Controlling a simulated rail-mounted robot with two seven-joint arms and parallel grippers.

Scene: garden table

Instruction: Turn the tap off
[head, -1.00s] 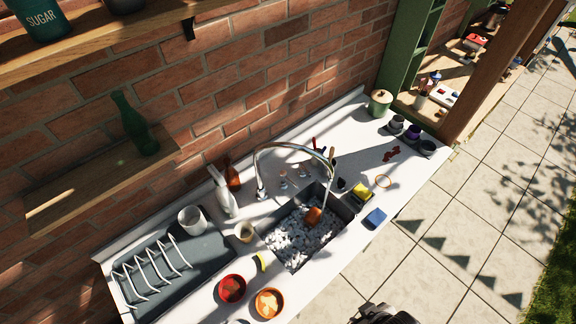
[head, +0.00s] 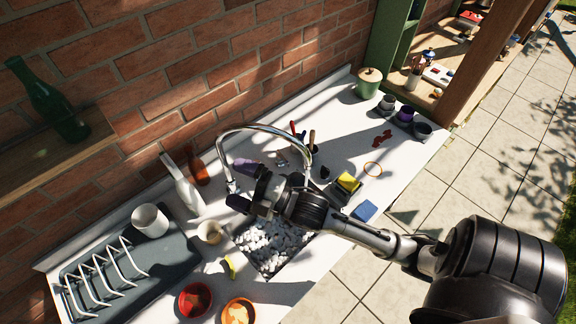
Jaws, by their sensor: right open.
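The tap is a tall chrome arch (head: 262,127) rising at the back edge of the sink (head: 268,246), with its base at the left and its spout end to the right. Small fittings behind the sink are mostly covered by my gripper. My right gripper (head: 239,184) is open, its fingers pointing left on either side of the lower part of the tap's upright. I cannot tell whether it touches the tap. Its wrist and forearm cross over the sink and hide the spout's lower end. I cannot tell whether water is running. My left gripper is not in view.
A white bottle (head: 188,194) and a brown bottle (head: 199,170) stand left of the tap. A beige cup (head: 210,231), a dish rack (head: 105,275) and two bowls lie nearer. Yellow (head: 347,183) and blue (head: 365,210) sponges lie to the right.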

